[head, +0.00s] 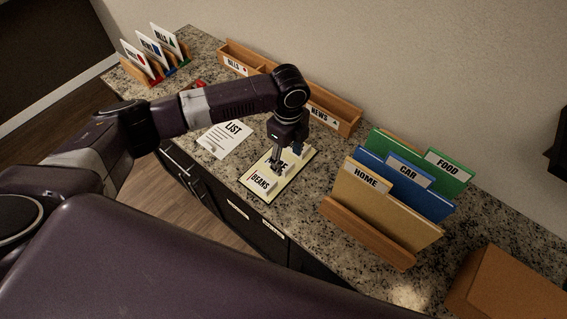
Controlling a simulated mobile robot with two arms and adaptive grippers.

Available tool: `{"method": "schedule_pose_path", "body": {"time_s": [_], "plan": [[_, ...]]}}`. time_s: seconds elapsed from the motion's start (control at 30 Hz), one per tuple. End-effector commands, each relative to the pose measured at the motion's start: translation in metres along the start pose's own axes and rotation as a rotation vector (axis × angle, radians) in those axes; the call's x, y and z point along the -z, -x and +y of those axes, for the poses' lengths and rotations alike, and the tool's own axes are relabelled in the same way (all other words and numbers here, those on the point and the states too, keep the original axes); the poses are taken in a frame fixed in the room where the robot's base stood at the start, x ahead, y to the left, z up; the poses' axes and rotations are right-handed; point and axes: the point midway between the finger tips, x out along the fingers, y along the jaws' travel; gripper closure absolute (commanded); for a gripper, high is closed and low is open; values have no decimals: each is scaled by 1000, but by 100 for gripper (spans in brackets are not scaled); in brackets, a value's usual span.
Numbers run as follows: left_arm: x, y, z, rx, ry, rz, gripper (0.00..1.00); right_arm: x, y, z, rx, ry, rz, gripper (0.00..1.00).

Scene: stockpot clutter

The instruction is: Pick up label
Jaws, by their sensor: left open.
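A pale board (283,181) lies on the granite counter with white labels on it. The label reading "BEANS" (260,184) is at its near end. Another label (283,167), of which only a last letter "E" shows clearly, lies behind it, partly covered by my gripper. My left gripper (285,160) points down over the middle of the board with its fingers open. Whether the fingertips touch the board or a label cannot be told. My right gripper is not in view.
A paper headed "LIST" (225,138) lies left of the board. A wooden holder (368,234) with HOME, CAR and FOOD folders stands to the right. A long wooden organizer (342,124) runs along the wall. A card rack (133,74) is far left, and a brown box (510,290) is lower right.

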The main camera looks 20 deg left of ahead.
Motion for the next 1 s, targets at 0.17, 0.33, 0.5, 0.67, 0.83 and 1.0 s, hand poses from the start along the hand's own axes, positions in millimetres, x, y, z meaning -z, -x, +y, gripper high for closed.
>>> {"method": "schedule_pose_path", "body": {"time_s": [0.17, 0.33, 0.5, 0.67, 0.83, 1.0], "plan": [[3, -22, -1, -2, 2, 0, 45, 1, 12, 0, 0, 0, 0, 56], [3, -30, -2, 1, 0, -1, 45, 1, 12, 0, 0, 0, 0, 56], [3, -30, -2, 1, 0, 0, 47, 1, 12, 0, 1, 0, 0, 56], [3, -29, -2, 1, 0, 0, 65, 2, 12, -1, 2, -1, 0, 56], [3, -29, -2, 1, 0, 0, 76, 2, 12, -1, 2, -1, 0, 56], [3, -29, -2, 2, 0, 0, 76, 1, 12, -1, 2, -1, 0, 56]]}}
